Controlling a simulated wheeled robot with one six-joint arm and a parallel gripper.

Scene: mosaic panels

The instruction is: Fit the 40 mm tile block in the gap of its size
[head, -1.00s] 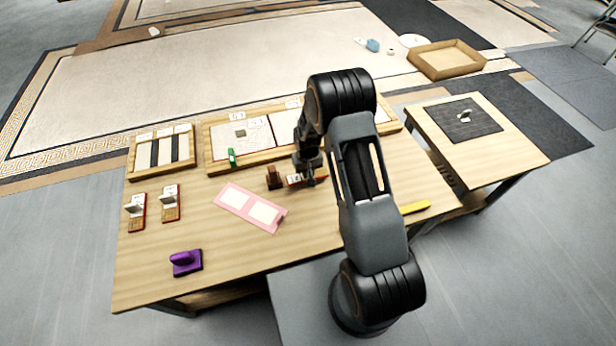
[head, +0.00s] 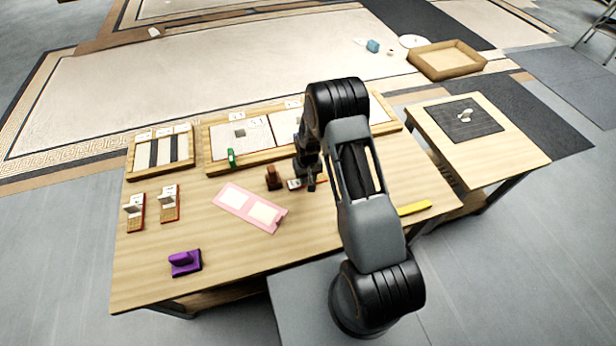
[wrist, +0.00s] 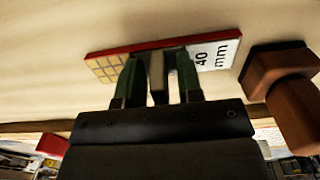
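The 40 mm tile block (wrist: 215,55) lies on the table in the wrist view, with a red edge, a tan tiled part and a white "40 mm" label. It also shows in the head view (head: 294,184), partly hidden by my gripper. My gripper (wrist: 159,78) is over it with its two green-lined fingers apart, one on each side of the block's upright grey tab (wrist: 158,85). Small spaces seem to show between tab and fingers. The gripper also shows in the head view (head: 311,184). A wooden panel frame (head: 210,158) with pale panels lies behind; its gaps are partly hidden by my arm.
A brown block (head: 273,178) stands close beside the tile block. A green piece (head: 231,158) stands at the panel frame. A pink plate (head: 249,208), two labelled blocks (head: 136,212) (head: 170,204), a slotted frame (head: 130,165) and a purple tool (head: 184,262) lie leftward.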

